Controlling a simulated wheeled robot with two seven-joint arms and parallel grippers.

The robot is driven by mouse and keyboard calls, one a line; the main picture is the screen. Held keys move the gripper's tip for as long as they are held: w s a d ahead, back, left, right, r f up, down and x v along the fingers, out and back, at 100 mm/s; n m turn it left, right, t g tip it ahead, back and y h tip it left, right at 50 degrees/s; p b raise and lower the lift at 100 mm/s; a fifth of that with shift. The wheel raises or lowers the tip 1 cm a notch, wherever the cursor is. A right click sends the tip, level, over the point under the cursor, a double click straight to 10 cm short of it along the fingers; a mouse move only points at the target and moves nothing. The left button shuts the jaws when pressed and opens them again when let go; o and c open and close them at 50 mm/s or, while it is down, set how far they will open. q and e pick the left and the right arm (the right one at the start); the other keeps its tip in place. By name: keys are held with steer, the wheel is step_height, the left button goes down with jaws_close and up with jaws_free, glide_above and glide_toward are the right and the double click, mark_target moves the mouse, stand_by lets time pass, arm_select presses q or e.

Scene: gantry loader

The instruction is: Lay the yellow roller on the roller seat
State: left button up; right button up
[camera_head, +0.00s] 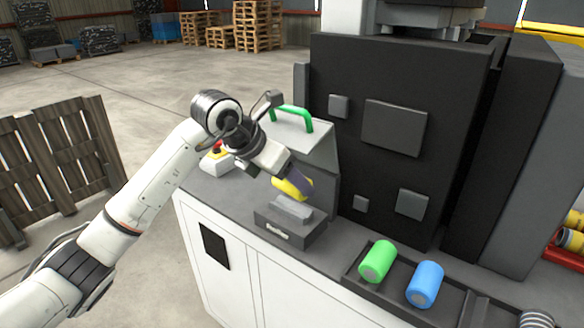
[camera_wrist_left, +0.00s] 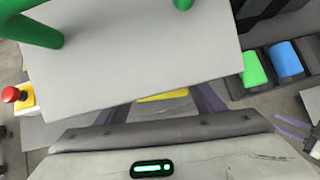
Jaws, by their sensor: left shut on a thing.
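The yellow roller (camera_head: 291,188) is held in my left gripper (camera_head: 294,184), whose fingers are shut on it. In the head view it appears just above and behind the roller seat, a grey block (camera_head: 290,232) with a lighter cradle on top. I cannot tell whether roller and seat touch. In the left wrist view a strip of the yellow roller (camera_wrist_left: 163,96) shows between the purple-grey fingers (camera_wrist_left: 165,103). The rest of it is hidden behind a grey cover.
A grey cover (camera_head: 305,135) with a green handle (camera_head: 292,114) stands close behind my left gripper. A dark machine panel (camera_head: 395,90) rises to the right. A green roller (camera_head: 378,262) and a blue roller (camera_head: 425,284) lie in a dark tray. A red button (camera_head: 216,147) is at the left.

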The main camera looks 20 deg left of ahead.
mark_target(288, 191)
arm_select(q)
steer(key=shift+w+a+n+t+y, duration=0.4)
steer(key=shift+w+n, duration=0.4)
steer(key=shift+f+b, duration=0.65)
steer(key=shift+f, duration=0.2)
step_height(288, 191, down, 3)
steer(key=shift+r+b, duration=0.2)
steer(key=shift+b, duration=0.7)
steer(key=shift+f+b, duration=0.4)
steer(key=shift+f, duration=0.2)
arm_select(e)
steer(key=shift+w+a+f, duration=0.3)
steer(key=shift+a+f, duration=0.05)
steer(key=shift+f, duration=0.25)
steer(key=shift+w+a+f, duration=0.25)
steer(key=shift+a+f, duration=0.05)
steer(key=shift+f, duration=0.25)
steer(key=shift+r, duration=0.1)
arm_select(q)
steer(key=o, duration=1.1)
steer(key=shift+o, duration=0.7)
arm_select(e)
steer(key=shift+w+d, duration=0.1)
steer(key=shift+d, duration=0.05)
